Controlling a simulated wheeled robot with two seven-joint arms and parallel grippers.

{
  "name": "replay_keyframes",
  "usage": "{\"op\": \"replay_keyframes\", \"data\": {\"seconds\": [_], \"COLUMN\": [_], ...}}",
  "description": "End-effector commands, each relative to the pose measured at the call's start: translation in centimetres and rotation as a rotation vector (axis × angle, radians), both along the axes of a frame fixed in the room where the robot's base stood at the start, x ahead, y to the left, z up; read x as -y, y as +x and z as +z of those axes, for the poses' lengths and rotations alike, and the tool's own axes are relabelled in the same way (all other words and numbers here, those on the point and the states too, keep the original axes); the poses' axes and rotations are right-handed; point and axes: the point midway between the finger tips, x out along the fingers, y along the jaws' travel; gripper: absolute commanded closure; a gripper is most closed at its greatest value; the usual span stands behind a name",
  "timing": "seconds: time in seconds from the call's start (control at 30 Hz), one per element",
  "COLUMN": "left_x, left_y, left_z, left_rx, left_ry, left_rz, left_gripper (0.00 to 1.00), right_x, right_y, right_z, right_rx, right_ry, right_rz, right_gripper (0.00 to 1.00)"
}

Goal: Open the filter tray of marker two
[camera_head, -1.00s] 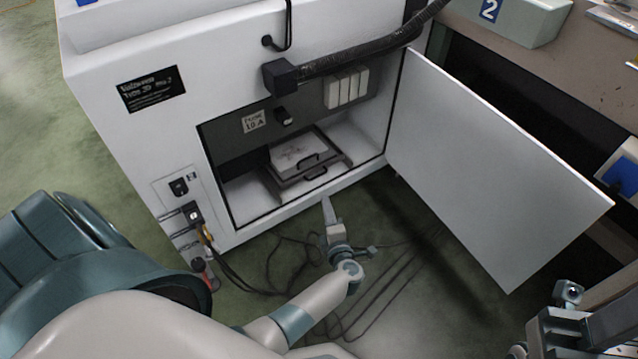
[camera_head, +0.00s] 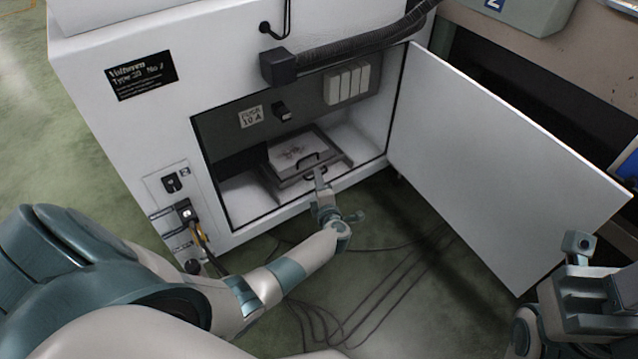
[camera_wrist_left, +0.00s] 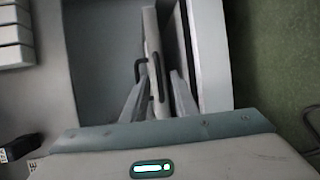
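The marker (camera_head: 110,150) is a white cabinet with a black name plate and an open lower bay. The filter tray (camera_head: 284,158) sits low in the bay, a pale stacked unit with two dark handles at its front. My left gripper (camera_head: 319,177) is at the bay's front edge, close to the lower handle (camera_head: 313,170). In the left wrist view its two fingers (camera_wrist_left: 158,103) are apart, with the tray's front edge (camera_wrist_left: 152,40) and dark handles ahead between them. I cannot tell whether they touch.
The white cabinet door (camera_head: 490,160) stands wide open to the right of the bay. A black corrugated hose (camera_head: 350,58) crosses above the bay. Cables (camera_head: 385,285) lie on the green floor below. A bench (camera_head: 570,60) stands behind the door.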

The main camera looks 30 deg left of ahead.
Motion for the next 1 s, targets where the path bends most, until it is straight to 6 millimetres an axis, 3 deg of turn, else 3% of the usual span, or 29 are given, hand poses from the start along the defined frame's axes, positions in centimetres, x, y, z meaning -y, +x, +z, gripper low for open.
{"op": "replay_keyframes", "data": {"seconds": [0.23, 0.33, 0.37, 1.0], "left_x": [0.00, 0.00, 0.01, 0.04], "left_y": [0.02, 0.02, 0.02, -0.01], "left_z": [0.03, 0.04, 0.03, -0.02], "left_rx": [0.000, 0.000, 0.000, -0.001], "left_ry": [0.000, 0.000, 0.000, -0.001], "left_rz": [0.000, 0.000, 0.000, 0.000], "left_gripper": [0.74, 0.97, 1.00, 1.00], "right_x": [-0.03, -0.03, -0.03, 0.03], "right_y": [0.01, 0.01, 0.02, 0.06], "right_z": [0.03, 0.03, 0.03, -0.07], "right_rx": [0.000, 0.000, 0.000, -0.002], "right_ry": [-0.001, -0.001, -0.001, -0.001], "right_rz": [0.000, 0.000, 0.000, -0.002], "right_gripper": [0.69, 0.69, 0.69, 0.69]}}
